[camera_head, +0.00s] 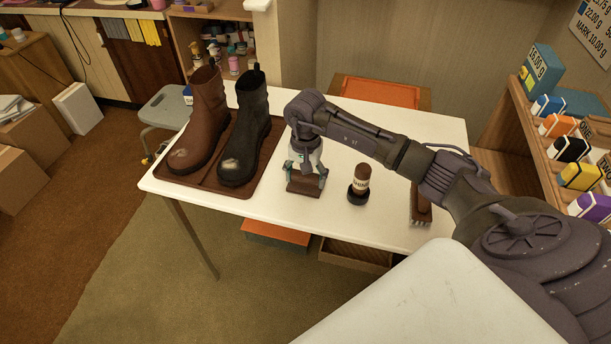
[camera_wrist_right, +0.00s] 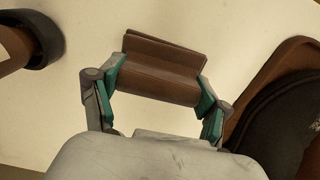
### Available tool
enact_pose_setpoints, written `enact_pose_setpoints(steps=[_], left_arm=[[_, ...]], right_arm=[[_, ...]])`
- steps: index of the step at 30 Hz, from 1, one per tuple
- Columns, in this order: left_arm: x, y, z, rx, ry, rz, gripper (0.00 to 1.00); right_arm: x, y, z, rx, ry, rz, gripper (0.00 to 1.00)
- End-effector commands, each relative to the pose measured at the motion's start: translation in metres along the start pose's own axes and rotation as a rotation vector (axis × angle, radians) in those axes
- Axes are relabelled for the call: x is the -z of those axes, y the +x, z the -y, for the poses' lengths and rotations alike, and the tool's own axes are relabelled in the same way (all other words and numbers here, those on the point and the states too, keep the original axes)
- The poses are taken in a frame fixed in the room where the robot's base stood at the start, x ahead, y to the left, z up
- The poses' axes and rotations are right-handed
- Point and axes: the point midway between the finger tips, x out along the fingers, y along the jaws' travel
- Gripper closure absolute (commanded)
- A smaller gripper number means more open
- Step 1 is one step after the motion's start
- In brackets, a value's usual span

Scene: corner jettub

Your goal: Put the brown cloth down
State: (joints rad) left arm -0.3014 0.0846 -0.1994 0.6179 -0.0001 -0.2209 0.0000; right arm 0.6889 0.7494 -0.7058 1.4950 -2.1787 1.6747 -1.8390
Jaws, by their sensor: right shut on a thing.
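The brown cloth (camera_head: 305,187) looks like a small folded piece and is over the white table (camera_head: 280,208), between the boots and the bottle. My right gripper (camera_head: 306,178) points down and is shut on it, with a teal fingertip on each side. The wrist view shows the cloth (camera_wrist_right: 162,72) between both fingertips of my right gripper (camera_wrist_right: 158,85), with the white tabletop behind it. I cannot tell whether the cloth touches the table. My left gripper is not in view.
A brown boot (camera_head: 203,118) and a black boot (camera_head: 246,130) stand on a brown tray (camera_head: 188,178), left of the cloth. A brown bottle in a dark base (camera_head: 360,182) and a brush (camera_head: 421,207) are to the right. The table's front strip is clear.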

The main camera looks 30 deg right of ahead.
Motion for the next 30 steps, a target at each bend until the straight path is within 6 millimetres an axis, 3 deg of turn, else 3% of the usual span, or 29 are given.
enact_pose_setpoints(steps=[10,11,15,25,30], left_arm=[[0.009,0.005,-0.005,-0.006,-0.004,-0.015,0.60],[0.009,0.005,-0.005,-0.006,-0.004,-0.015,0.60],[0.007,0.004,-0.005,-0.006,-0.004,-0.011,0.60],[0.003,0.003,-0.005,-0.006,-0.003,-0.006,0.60],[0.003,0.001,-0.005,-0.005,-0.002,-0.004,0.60]], right_arm=[[0.001,0.005,0.000,0.002,0.000,-0.002,0.52],[0.001,0.004,0.000,0.002,0.000,-0.002,0.22],[0.000,0.003,0.000,0.001,0.000,-0.001,0.00],[0.000,0.003,0.000,0.001,0.000,-0.001,0.00],[0.002,-0.010,0.001,0.004,-0.001,-0.004,0.00]])
